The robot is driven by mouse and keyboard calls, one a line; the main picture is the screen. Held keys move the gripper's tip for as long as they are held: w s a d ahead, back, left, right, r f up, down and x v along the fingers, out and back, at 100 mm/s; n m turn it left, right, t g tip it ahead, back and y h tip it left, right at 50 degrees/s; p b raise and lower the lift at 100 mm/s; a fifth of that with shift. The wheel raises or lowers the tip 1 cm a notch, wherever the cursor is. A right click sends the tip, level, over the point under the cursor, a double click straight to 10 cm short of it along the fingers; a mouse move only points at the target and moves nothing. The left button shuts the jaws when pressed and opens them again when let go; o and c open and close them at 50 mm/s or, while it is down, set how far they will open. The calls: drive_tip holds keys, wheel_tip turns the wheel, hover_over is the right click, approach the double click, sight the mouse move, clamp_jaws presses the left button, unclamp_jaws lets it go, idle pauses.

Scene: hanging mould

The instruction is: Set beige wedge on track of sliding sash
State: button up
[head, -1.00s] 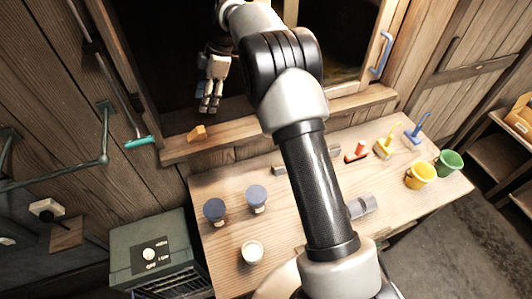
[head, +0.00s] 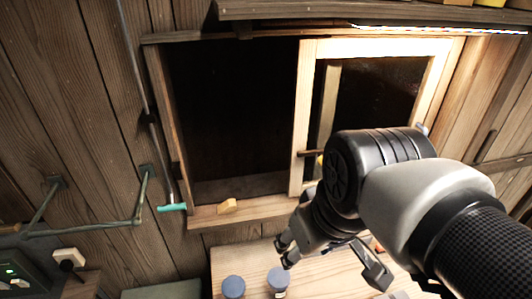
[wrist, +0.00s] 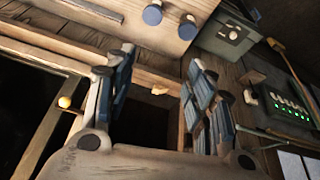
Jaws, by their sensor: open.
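The beige wedge (head: 228,206) lies on the wooden sill below the dark opening, left of the sliding sash (head: 301,130). The sash is a pale wood frame on the right half of the window. The bottom track (head: 240,188) shows behind the wedge. In the wrist view, the wedge (wrist: 160,90) appears small and distant between my fingers, apart from them. My gripper (wrist: 160,66) is open and empty. In the head view it hangs below the sash, in front of the sill and right of the wedge, partly hidden by my arm.
Two blue-lidded jars (head: 233,287) stand on the workbench (head: 232,258) below the sill. A teal-ended rod (head: 171,207) hangs left of the window. A shelf (head: 370,12) overhangs the top. The left opening is clear.

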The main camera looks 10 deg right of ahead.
drive_tip(key=s+f, duration=0.1)
drive_tip(key=s+f+m, duration=0.1)
drive_tip(key=s, duration=0.1)
drive_tip(key=s+d+f+m, duration=0.1)
drive_tip(key=shift+s, duration=0.3)
drive_tip(key=shift+f, duration=0.1)
wheel_tip(320, 180, down, 19)
drive_tip(key=b, duration=1.9)
